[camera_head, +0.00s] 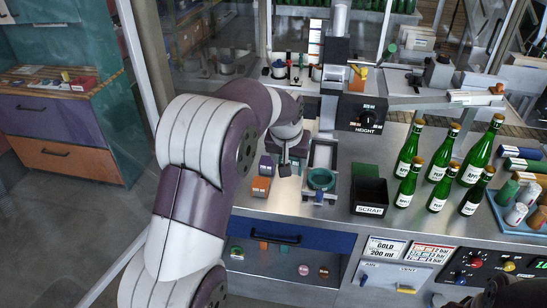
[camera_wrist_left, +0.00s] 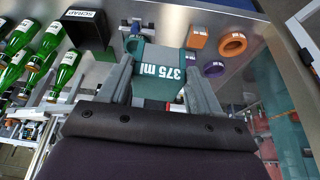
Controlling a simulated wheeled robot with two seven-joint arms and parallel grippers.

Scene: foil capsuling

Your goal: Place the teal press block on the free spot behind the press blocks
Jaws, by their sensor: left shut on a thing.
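The teal press block (camera_wrist_left: 156,70), marked "375 ml", sits between the two fingers of my left gripper (camera_wrist_left: 160,88), which is shut on it. In the head view my left gripper (camera_head: 291,166) hangs over the bench and hides the teal block. It is right of the purple press block (camera_head: 266,164) and the orange press block (camera_head: 261,186). In the left wrist view the orange block (camera_wrist_left: 198,38) and purple block (camera_wrist_left: 191,66) lie right of the held block. The area behind the blocks is partly covered by my left arm in the head view.
A teal ring (camera_head: 321,179) sits on a fixture right of my gripper. The black SCRAP bin (camera_head: 368,194) and several green bottles (camera_head: 438,168) stand farther right. The press with its HEIGHT dial (camera_head: 367,117) rises behind. An orange ring (camera_wrist_left: 232,44) lies by the orange block.

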